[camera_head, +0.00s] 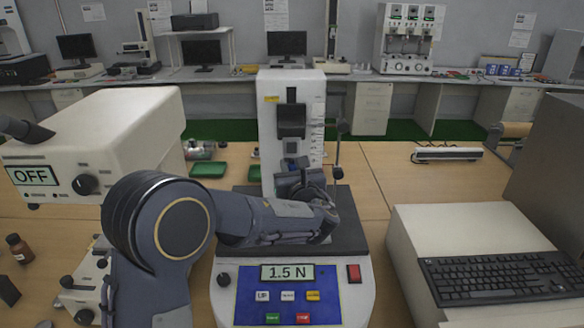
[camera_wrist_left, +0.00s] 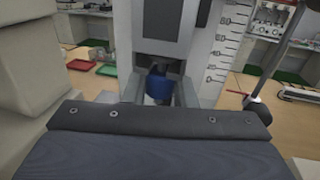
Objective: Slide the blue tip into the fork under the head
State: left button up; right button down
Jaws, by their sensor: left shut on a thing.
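The test stand (camera_head: 258,130) stands in the middle, with its dark head (camera_head: 291,120) on the front of the white column. A small fork part (camera_head: 291,147) hangs under the head. My left gripper (camera_head: 300,180) is in front of the column, below the head, and is shut. In the left wrist view the blue tip (camera_wrist_left: 159,88) shows directly under the grey head (camera_wrist_left: 170,30), with grey sides left and right of it. I cannot tell whether it sits inside the fork. My right gripper is not in view.
The stand's base has a blue panel (camera_head: 245,300) and a display reading 1.5 N. A thin post with a dark knob (camera_head: 342,126) stands right of the column. A white machine (camera_head: 150,115) marked OFF is at left. A keyboard (camera_head: 500,277) lies at right.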

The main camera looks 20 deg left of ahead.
pick_arm(q)
jog(key=o, duration=1.1)
jog(key=shift+c, duration=0.2)
